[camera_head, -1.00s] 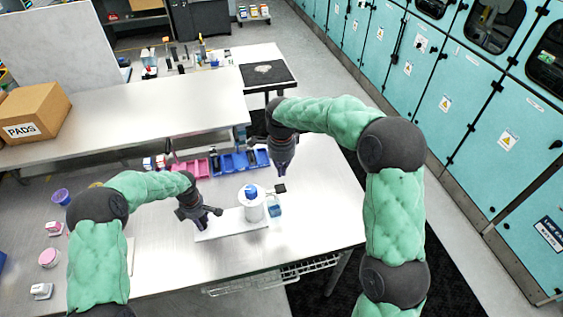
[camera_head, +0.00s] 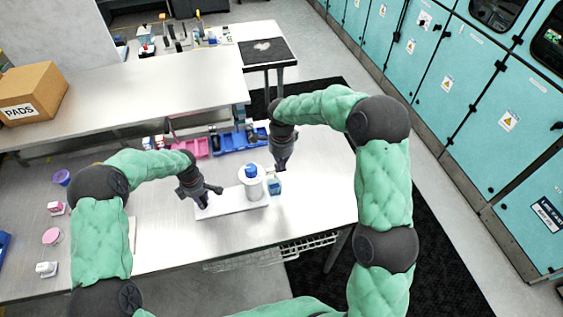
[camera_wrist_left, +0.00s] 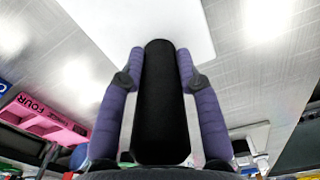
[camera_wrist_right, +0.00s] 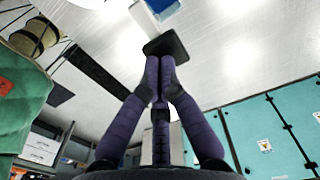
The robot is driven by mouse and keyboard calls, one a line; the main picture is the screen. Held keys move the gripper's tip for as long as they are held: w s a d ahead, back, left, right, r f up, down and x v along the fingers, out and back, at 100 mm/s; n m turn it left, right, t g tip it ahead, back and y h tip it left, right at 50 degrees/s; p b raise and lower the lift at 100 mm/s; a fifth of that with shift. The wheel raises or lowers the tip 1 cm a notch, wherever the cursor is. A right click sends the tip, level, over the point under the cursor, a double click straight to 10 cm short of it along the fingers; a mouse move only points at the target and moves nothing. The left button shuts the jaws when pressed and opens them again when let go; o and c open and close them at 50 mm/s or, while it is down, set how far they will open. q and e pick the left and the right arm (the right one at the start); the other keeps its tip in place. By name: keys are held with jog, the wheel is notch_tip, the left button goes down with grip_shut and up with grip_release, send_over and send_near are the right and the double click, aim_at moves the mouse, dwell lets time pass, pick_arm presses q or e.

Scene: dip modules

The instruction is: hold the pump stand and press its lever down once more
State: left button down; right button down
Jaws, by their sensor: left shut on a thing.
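The pump stand has a white base plate (camera_head: 232,206), a white cylinder with a blue top (camera_head: 251,182) and a small blue container (camera_head: 274,187) at its right. My left gripper (camera_head: 210,193) is shut on the stand's black upright grip, which fills the space between its fingers in the left wrist view (camera_wrist_left: 160,100). The white base also shows there (camera_wrist_left: 180,25). My right gripper (camera_head: 281,167) has its fingertips together at the black lever pad (camera_wrist_right: 167,44) above the blue container. Tips and pad overlap in the right wrist view; I cannot tell whether they touch.
Pink bins (camera_head: 195,148) and blue bins (camera_head: 238,140) stand behind the stand. A purple cup (camera_head: 62,177) and several small items sit at the table's left. A cardboard box (camera_head: 33,92) is on the raised shelf. The table's front right is clear.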

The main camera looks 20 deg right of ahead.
jog(key=shift+d+f+y, duration=0.3)
jog(key=shift+f+y, duration=0.15)
jog(key=shift+y, duration=0.25)
jog(key=shift+d+f+y, duration=0.25)
jog(key=shift+f+y, duration=0.15)
jog(key=shift+y, duration=0.3)
jog(key=shift+d+f+y, duration=0.1)
jog(key=shift+f+y, duration=0.35)
jog(key=shift+y, duration=0.05)
jog(key=shift+r, duration=0.1)
jog(key=shift+s+r, duration=0.1)
jog(key=shift+r, duration=0.7)
jog(key=a+r+v, duration=0.1)
jog(key=a+v, duration=0.2)
jog(key=v, duration=1)
jog(key=shift+r, duration=0.3)
jog(key=shift+d, duration=0.1)
